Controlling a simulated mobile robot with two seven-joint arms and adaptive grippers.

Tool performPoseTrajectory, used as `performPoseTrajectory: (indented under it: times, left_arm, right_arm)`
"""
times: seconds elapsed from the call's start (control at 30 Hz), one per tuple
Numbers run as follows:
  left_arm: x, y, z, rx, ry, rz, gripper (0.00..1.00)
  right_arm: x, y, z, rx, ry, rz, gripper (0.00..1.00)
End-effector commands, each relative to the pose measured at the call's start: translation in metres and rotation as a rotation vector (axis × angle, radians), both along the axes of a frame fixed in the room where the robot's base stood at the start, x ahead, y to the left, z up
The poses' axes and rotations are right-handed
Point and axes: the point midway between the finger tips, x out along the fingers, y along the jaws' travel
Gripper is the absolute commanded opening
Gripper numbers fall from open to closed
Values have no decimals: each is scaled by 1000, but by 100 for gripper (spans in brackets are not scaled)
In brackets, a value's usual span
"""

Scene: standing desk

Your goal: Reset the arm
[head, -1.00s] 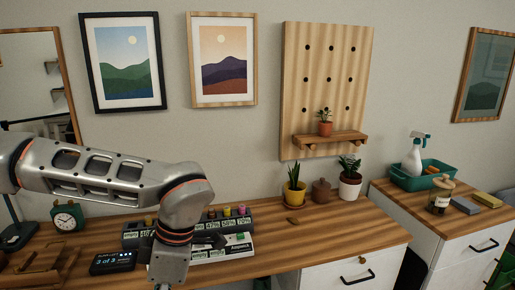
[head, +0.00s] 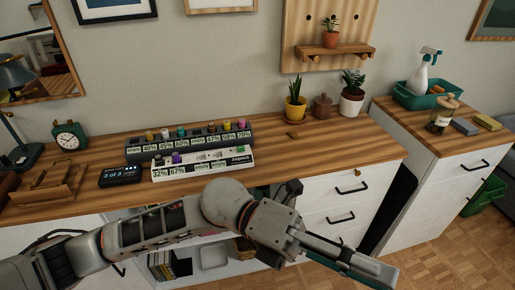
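My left arm comes in from the lower left in the head view and stretches across the front of the wooden desk (head: 350,150), over the shelf opening. My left gripper (head: 372,268) is at the lower right of the arm, in front of the white drawers and pointing right and down. It is apart from the desk-top items, and nothing is seen held in it. The angle does not show whether its fingers are open or shut. My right gripper is not in view.
Two battery racks (head: 185,150) (head: 205,166) with percentage labels, a small display (head: 120,175), a green clock (head: 69,136) and potted plants (head: 295,104) (head: 353,92) stand on the desk. A side cabinet (head: 445,160) holds a green tray (head: 425,98). Wooden floor (head: 450,250) is clear at lower right.

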Motion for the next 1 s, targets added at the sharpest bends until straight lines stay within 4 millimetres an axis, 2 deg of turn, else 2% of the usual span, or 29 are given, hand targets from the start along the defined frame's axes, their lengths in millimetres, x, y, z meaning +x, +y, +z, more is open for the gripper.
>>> performPoseTrajectory:
  times: [0.1, 0.23, 0.33, 0.43, 0.57, 0.6, 0.67, 0.7, 0.87, 1.0]
  left_arm:
    - [33, -4, 23, -110, 225, 146, 34]
    - [84, 7, 31, -202, 475, 316, 34]
    - [127, 25, 21, -257, 671, 453, 34]
    - [167, 51, -6, -296, 872, 595, 34]
    - [209, 95, -63, -326, 1134, 784, 34]
    - [218, 110, -86, -330, 1216, 844, 34]
    - [227, 133, -119, -333, 1329, 927, 34]
    - [230, 148, -142, -332, 1402, 980, 34]
    - [222, 208, -236, -314, 1670, 1181, 34]
    - [191, 258, -313, -284, 1881, 1344, 34]
  right_arm:
    - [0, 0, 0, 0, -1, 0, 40]
    - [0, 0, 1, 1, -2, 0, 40]
    - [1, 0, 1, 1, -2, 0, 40]
    - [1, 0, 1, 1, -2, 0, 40]
    - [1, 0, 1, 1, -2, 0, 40]
    - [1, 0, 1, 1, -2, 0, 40]
    - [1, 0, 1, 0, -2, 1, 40]
    - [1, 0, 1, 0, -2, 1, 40]
    - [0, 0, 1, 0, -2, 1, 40]
    - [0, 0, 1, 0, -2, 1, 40]
